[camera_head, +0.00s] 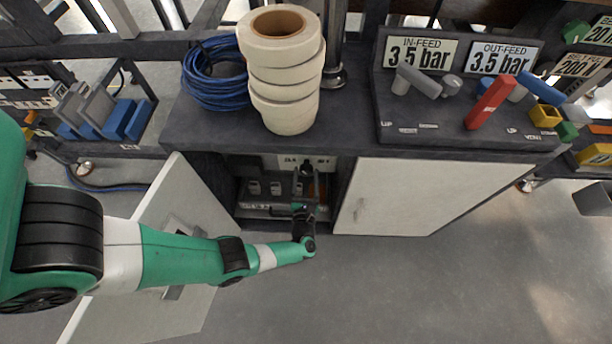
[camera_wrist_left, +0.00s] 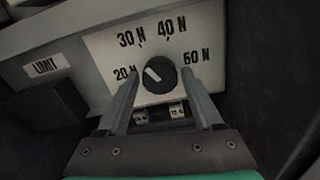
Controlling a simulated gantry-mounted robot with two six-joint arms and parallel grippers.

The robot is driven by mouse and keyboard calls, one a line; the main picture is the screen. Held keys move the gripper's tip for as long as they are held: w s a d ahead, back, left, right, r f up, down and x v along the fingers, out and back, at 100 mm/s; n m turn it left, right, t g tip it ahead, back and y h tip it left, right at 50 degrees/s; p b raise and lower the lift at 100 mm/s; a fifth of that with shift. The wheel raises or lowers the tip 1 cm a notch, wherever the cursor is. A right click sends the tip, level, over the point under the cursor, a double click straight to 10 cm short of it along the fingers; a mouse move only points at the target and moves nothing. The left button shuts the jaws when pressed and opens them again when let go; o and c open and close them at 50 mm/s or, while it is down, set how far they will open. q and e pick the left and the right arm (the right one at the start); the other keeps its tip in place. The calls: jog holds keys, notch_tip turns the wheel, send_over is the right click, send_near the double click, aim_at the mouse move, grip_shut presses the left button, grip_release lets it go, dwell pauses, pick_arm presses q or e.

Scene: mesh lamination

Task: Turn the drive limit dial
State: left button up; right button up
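The drive limit dial (camera_wrist_left: 160,74) is a round black knob with a white pointer on a white plate (camera_wrist_left: 103,48) marked 20 N, 30 N, 40 N and what looks like 60 N. The pointer aims up and left, between 20 N and 30 N. My left gripper (camera_wrist_left: 160,82) is open, with one finger on each side of the knob; I cannot tell whether they touch it. In the head view my left gripper (camera_head: 304,204) reaches into the open cabinet below the bench, where the dial is small and dark. My right gripper is not in view.
The left cabinet door (camera_head: 150,260) stands open beneath my left arm. The right door (camera_head: 400,195) is closed. Tape rolls (camera_head: 284,75), blue cable (camera_head: 213,75) and a control panel (camera_head: 440,115) are on the bench. A LIMIT label (camera_wrist_left: 46,66) is left of the dial.

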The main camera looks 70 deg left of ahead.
pick_arm(q)
grip_shut()
jog(key=shift+m, duration=0.4)
jog(key=m, duration=1.1)
jog(key=shift+m, duration=0.3)
jog(key=m, duration=0.5)
jog(key=shift+m, duration=0.3)
jog(key=m, duration=0.5)
jog(key=shift+m, duration=0.4)
